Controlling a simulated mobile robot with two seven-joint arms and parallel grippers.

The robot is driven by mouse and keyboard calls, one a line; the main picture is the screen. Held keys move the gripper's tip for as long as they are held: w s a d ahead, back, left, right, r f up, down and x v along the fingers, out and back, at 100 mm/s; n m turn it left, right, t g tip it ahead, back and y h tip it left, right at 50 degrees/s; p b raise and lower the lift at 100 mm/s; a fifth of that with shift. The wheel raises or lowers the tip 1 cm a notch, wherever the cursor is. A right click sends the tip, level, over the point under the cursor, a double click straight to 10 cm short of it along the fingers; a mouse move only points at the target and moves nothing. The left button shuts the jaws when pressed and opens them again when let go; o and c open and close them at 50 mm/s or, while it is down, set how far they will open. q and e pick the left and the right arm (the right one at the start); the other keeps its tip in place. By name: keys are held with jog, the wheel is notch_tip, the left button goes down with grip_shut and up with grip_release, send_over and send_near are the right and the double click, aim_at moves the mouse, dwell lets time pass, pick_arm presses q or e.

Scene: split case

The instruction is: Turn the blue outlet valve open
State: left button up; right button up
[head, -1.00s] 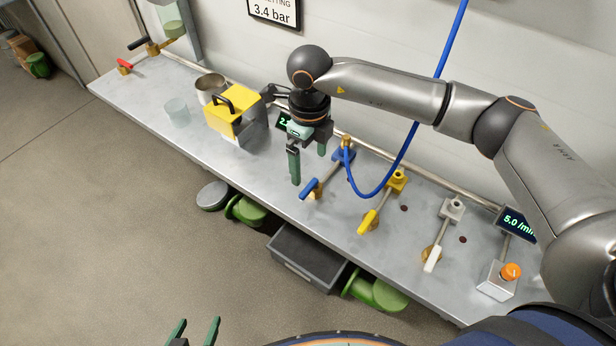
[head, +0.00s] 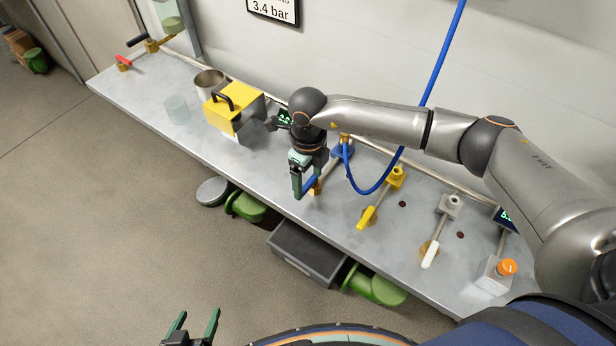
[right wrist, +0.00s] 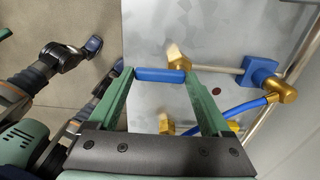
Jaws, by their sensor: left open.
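The blue outlet valve (head: 343,151) sits on the bench, with a rod running to its blue lever grip (head: 309,185). A blue hose rises from beside it. My right gripper (head: 309,177) is at the grip, fingers pointing down. My left gripper (head: 192,328) is open and empty over the floor at the bottom.
A yellow lever (head: 366,216) and a white lever (head: 430,254) lie to the right, then a box with an orange knob (head: 507,267). A yellow case (head: 221,115), a glass (head: 177,110) and a metal pot (head: 209,81) stand left. Green stools and a grey bin (head: 306,252) are under the bench.

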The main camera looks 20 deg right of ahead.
jog(key=c, duration=0.9)
jog(key=shift+o, duration=0.2)
